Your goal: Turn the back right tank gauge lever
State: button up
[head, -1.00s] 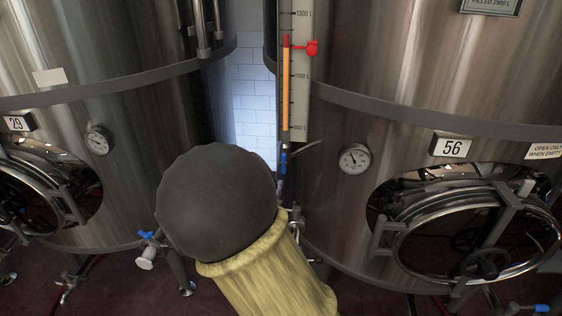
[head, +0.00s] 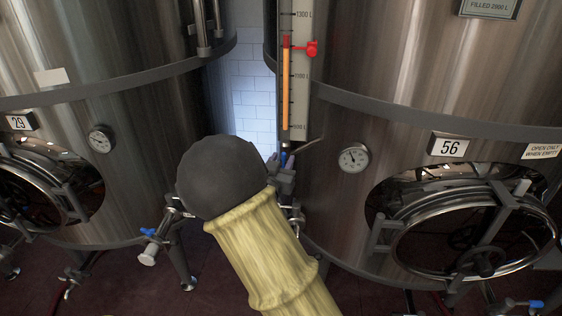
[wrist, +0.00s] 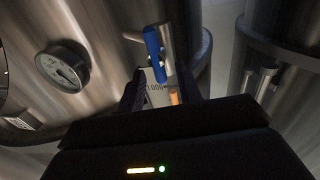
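The tank gauge (head: 298,90) is a tall scale with an orange column and a red marker, mounted on the left side of tank 56 (head: 400,80). Its blue lever (head: 283,158) is at the gauge's lower end, partly hidden by my gripper (head: 284,174). In the wrist view the blue lever (wrist: 155,52) hangs from a metal valve just ahead of my gripper (wrist: 160,93). The two dark fingers stand apart, with the lever roughly between their lines. I cannot see any contact. My arm hides part of the gripper in the head view.
A round dial (head: 353,158) is on tank 56, left of its oval hatch (head: 470,235). Tank 29 (head: 100,60) stands at left with another blue-handled valve (head: 148,233) low down. A narrow gap with white tiles (head: 250,90) lies between the tanks.

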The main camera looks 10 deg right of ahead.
grip_shut()
jog(key=shift+m+b, duration=0.4)
jog(key=shift+b, duration=0.05)
jog(key=m+b, duration=0.1)
jog(key=b, duration=0.1)
jog(key=m+b, duration=0.1)
jog(key=m, duration=0.1)
jog(key=shift+s+d+f+g+b, duration=0.1)
jog(key=shift+d+f+g+b, duration=0.1)
jog(key=shift+d+g+b, duration=0.2)
jog(key=shift+s+d+f+m+y+b, duration=0.2)
jog(key=shift+m+y+b, duration=0.45)
jog(key=shift+m+b, duration=1.7)
jog(key=shift+w+d+f+m+y+b, duration=0.1)
jog(key=shift+d+f+m+y+b, duration=0.4)
jog(key=shift+m+b, duration=1.85)
jog(key=shift+s+d+r+m+y+b, duration=0.15)
jog(key=shift+m+y+b, duration=0.95)
jog(key=shift+b, duration=2.2)
jog(key=shift+a+m+h, duration=0.1)
jog(key=shift+m+h, duration=0.15)
jog(key=shift+m, duration=0.05)
